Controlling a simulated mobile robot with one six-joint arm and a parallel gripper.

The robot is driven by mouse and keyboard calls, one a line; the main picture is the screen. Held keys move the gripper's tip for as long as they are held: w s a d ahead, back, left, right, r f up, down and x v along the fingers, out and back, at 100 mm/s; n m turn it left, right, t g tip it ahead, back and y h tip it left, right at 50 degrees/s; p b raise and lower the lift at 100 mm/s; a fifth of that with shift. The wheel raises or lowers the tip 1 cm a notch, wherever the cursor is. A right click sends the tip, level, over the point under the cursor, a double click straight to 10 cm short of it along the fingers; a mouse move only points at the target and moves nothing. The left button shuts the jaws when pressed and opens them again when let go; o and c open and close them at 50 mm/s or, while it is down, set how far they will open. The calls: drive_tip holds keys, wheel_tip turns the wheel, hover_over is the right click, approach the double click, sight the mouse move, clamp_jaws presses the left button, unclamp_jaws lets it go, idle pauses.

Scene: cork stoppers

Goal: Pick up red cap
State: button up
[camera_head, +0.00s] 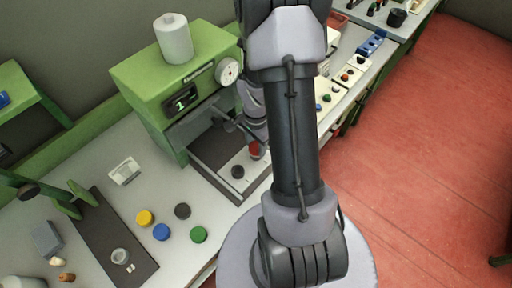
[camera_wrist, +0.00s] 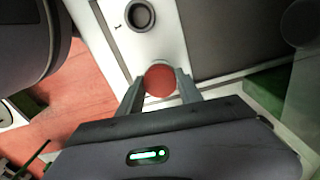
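The red cap (camera_wrist: 160,80) is a small round disc on a white plate (camera_wrist: 165,37) in the wrist view. It lies between the tips of my gripper (camera_wrist: 159,88), whose two grey fingers stand apart on either side of it. I cannot tell whether the fingers touch the cap. In the head view the red cap (camera_head: 254,149) shows beside my arm, on the white plate (camera_head: 232,181) under the green machine. My gripper's fingertips are hard to make out there, partly hidden by my arm.
A dark round piece (camera_head: 238,172) sits on the same plate. The green machine (camera_head: 175,85) rises close behind, with a gauge (camera_head: 228,71). Yellow (camera_head: 145,217), blue (camera_head: 161,232), green (camera_head: 198,234) and dark (camera_head: 182,211) caps lie on the bench to the left.

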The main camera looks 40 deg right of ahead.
clamp_jaws()
drive_tip(key=shift+s+r+p, duration=0.1)
drive_tip(key=shift+r+p, duration=1.05)
drive_tip(key=shift+r, duration=0.75)
drive_tip(key=shift+s+f, duration=0.1)
drive_tip(key=shift+s, duration=0.25)
drive_tip(key=s+r+b, duration=0.1)
drive_tip(key=s+b, duration=1)
drive_tip(key=s, duration=0.4)
drive_tip(key=shift+a+r+b, duration=0.2)
drive_tip(key=shift+b, duration=0.15)
drive_tip(key=shift+d, duration=0.1)
